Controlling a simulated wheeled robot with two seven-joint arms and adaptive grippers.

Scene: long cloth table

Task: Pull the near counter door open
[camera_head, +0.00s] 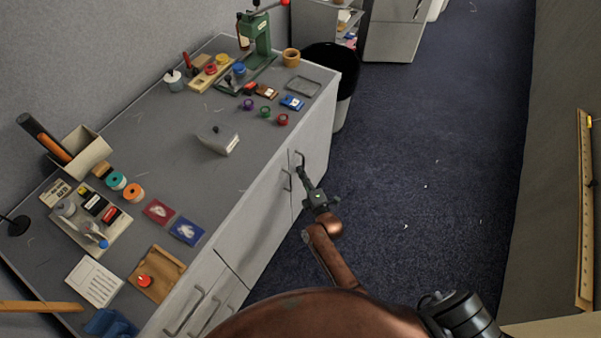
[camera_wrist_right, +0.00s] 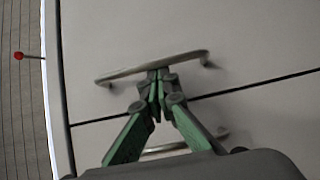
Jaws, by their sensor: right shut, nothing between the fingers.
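The near counter door (camera_head: 255,225) is a pale grey front panel of the long counter and looks closed in its frame. Its bar handle (camera_head: 286,181) stands near a second bar handle (camera_head: 299,157), on the door beyond the seam. My right gripper (camera_head: 302,173) is at these handles. In the wrist view its green fingers (camera_wrist_right: 158,84) are shut with nothing held, their tips at or just beside one bar handle (camera_wrist_right: 150,68); I cannot tell whether they touch it. Another handle (camera_wrist_right: 165,149) is partly hidden behind the fingers. My left gripper is not in view.
The countertop (camera_head: 160,125) carries small parts, a grey box (camera_head: 218,140) and a green press (camera_head: 258,45). Drawer handles (camera_head: 200,310) show at the near end. A black bin (camera_head: 342,75) stands beyond the counter. The dark blue floor (camera_head: 430,150) to the right is clear.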

